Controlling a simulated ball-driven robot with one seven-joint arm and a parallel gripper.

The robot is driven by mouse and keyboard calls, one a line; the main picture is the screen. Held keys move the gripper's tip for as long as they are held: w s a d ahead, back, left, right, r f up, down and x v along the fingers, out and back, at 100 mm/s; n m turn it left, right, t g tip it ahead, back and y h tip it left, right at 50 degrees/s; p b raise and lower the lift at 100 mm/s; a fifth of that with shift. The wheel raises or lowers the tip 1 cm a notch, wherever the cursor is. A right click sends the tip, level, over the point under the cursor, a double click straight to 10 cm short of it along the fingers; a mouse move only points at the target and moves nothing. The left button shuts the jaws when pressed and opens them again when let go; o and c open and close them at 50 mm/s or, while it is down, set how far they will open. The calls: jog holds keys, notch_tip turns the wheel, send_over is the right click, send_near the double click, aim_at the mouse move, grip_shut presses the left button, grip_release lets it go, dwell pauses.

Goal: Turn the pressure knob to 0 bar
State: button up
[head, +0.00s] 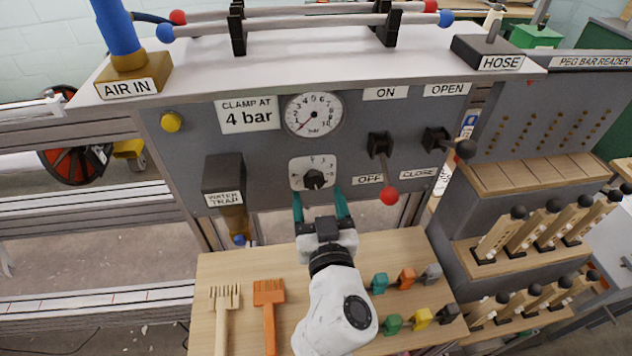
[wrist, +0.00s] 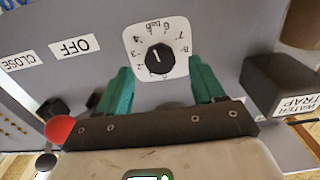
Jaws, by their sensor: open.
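The pressure knob (head: 313,179) is a black round knob on a white numbered dial plate (head: 300,164), set in the grey panel. It also shows in the wrist view (wrist: 159,59), where the picture is upside down and its white pointer mark is small. I cannot tell the exact setting from it. The round gauge (head: 314,115) above has a red needle pointing to the lower left, near the low end. My gripper (head: 322,206) is open, its two teal fingers just below the knob, one to each side. In the wrist view the fingers (wrist: 160,90) are apart from the knob.
A red-tipped lever (head: 389,195) by the ON and OFF labels is right of the knob. A black-knobbed lever (head: 464,149) is farther right. The dark water trap (head: 224,178) juts out at left. A wooden table (head: 245,270) below holds combs and coloured pieces.

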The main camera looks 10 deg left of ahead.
aim_at(315, 184)
jog(key=shift+x, duration=1.95)
jog(key=shift+c, duration=0.2)
jog(key=c, duration=1)
